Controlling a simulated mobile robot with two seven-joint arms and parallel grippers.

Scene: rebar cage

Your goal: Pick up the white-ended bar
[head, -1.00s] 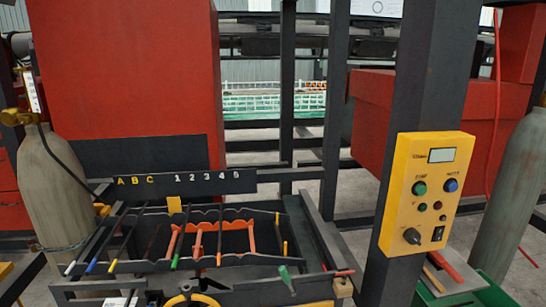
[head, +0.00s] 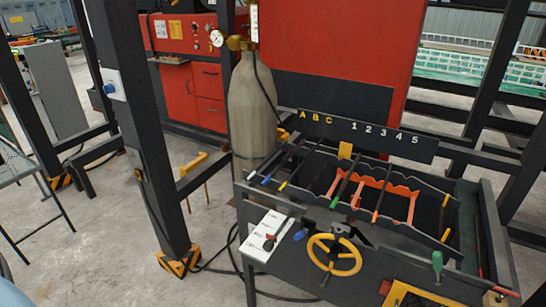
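The white-ended bar (head: 252,176) lies in the rack at its far left, under the letters A B C. Its white tip points toward me, and its dark shaft runs back and up to the right. A blue-ended bar (head: 266,181) and a yellow-ended bar (head: 282,186) lie beside it to the right, apart from it at the near ends. The notched dark rack carries these bars above the bench. Neither of my grippers shows in the head view.
The bench bears a yellow handwheel (head: 334,241), a white panel (head: 262,238) and a green-handled tool (head: 437,262). A gas cylinder (head: 252,105) stands close behind the rack's left end. A dark post (head: 140,140) stands left, with open concrete floor (head: 90,225) around it.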

